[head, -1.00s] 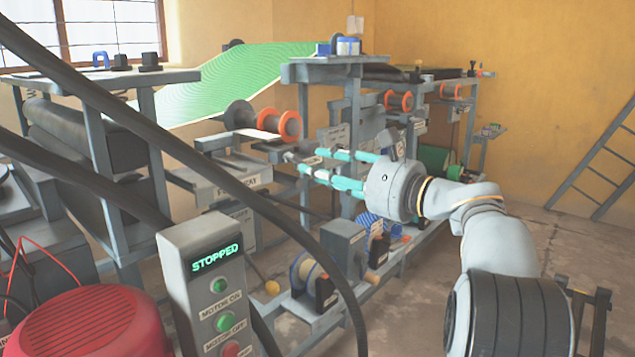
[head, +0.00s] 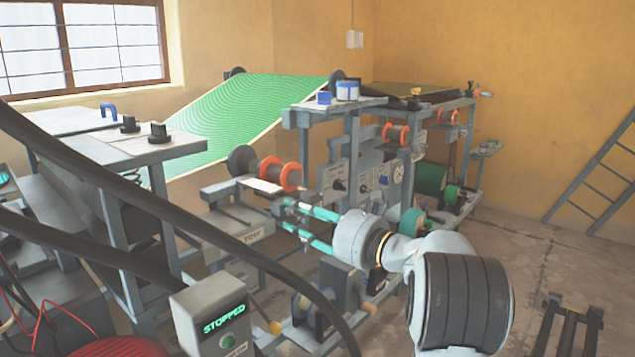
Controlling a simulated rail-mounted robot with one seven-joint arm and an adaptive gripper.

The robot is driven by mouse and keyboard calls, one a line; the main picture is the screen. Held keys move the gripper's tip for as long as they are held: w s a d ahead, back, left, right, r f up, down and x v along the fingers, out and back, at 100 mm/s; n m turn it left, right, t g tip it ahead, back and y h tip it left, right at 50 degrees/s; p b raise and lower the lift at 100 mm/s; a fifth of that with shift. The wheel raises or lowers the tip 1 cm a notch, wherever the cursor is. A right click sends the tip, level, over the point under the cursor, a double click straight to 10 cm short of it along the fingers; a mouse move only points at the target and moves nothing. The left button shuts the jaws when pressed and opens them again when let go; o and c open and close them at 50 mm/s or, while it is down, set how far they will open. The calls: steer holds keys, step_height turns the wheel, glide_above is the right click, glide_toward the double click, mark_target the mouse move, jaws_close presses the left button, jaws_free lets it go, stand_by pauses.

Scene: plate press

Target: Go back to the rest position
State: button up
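My gripper (head: 285,218) reaches left from my grey-white arm in the head view. Its two teal fingers lie spread apart, one above the other, beside the grey bench with the orange-flanged roller. I see nothing between the fingers, though their tips are small against the machine parts behind. My arm's wrist and dark-banded joint stand at the lower right of the middle.
The press frame (head: 352,150) stands right behind my gripper, with an orange-flanged roller (head: 281,174) nearby. Black cables cross the left front. A control box (head: 214,318) reads STOPPED. A ladder (head: 598,180) leans at the right wall.

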steer(key=m+p, duration=0.5)
steer(key=m, duration=0.6)
steer(key=shift+r, duration=0.2)
